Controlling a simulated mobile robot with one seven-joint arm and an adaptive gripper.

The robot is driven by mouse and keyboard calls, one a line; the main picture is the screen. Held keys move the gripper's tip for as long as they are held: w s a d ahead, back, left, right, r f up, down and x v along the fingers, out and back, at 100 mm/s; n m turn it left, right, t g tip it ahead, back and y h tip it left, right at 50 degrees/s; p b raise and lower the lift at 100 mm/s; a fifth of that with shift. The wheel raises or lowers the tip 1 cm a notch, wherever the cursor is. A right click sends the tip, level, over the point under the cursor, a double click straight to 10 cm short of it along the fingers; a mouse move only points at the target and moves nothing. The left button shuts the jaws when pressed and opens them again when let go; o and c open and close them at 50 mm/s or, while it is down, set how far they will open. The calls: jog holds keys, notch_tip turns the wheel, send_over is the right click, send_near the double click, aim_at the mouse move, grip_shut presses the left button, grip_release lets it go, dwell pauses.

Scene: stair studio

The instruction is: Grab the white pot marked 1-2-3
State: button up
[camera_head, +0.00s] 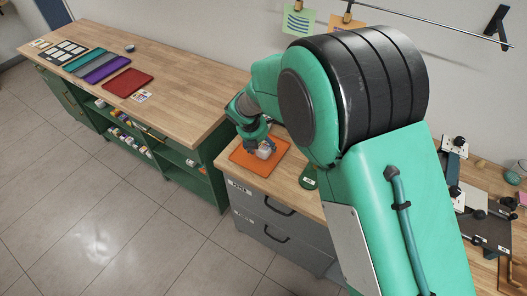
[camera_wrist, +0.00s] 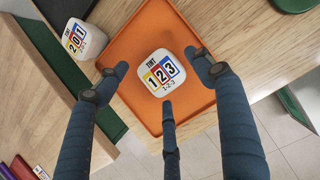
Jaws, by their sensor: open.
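The white pot marked 1-2-3 (camera_wrist: 161,73) sits on an orange tray (camera_wrist: 130,38), its label with coloured number blocks facing my wrist camera. My gripper (camera_wrist: 162,78) is open, its three dark fingers spread around the pot: one to the left, one to the right, one below it in the picture. I cannot tell whether any finger touches it. In the head view my gripper (camera_head: 260,147) is low over the orange tray (camera_head: 250,164), and a white pot (camera_head: 265,152) shows partly hidden beneath it.
Another white pot, marked 2-0-1 (camera_wrist: 84,39), stands left of the orange tray in the wrist view. A dark green object (camera_wrist: 292,4) is at upper right. The tray is on a grey drawer unit (camera_head: 275,222) beside a long wooden counter (camera_head: 190,100) holding a red mat (camera_head: 127,83).

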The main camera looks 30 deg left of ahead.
aim_at(263, 147)
jog(key=shift+b+x, duration=0.35)
jog(key=shift+x, duration=1.35)
jog(key=shift+s, duration=0.1)
jog(key=c, duration=1.1)
jog(key=shift+r, duration=0.1)
jog(key=shift+r+p, duration=0.3)
jog(key=shift+r, duration=0.4)
notch_tip(263, 147, up, 2)
jog(key=shift+r+p, duration=0.1)
jog(key=shift+p, duration=0.3)
jog(key=s+d, duration=0.3)
jog(key=s+d+p, duration=0.1)
jog(key=s+d, duration=0.3)
jog(key=s+d+r, duration=0.1)
jog(key=s+d, duration=0.3)
jog(key=shift+s+d+r+p, duration=0.15)
jog(key=shift+p, duration=0.25)
